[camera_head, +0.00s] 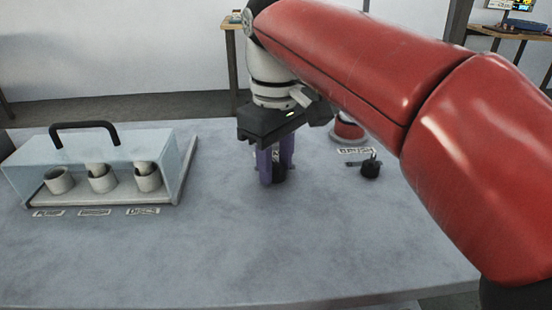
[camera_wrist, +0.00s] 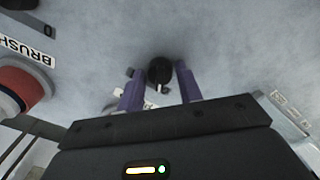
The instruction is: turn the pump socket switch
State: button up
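A small black knob (camera_wrist: 159,70) stands on the grey tabletop between my gripper's fingertips in the wrist view. It may be the pump socket switch, but its label is mostly hidden by the gripper. In the head view a dark part (camera_head: 278,172) shows between the purple fingers. My gripper (camera_head: 274,167) points straight down there; in the wrist view its two fingers (camera_wrist: 160,80) stand apart on either side of the knob. A narrow gap seems to show on each side, so the gripper looks open around it.
A clear hood (camera_head: 152,150) with a black handle covers three pale cups at left. A red-and-white round object (camera_head: 347,133) and a black lever-like fixture (camera_head: 371,168) stand at right, near a label reading BRUSH (camera_wrist: 26,50). The table front is clear.

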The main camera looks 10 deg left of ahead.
aim_at(276, 163)
jog(key=shift+o, duration=1.3)
jog(key=shift+r, duration=3.9)
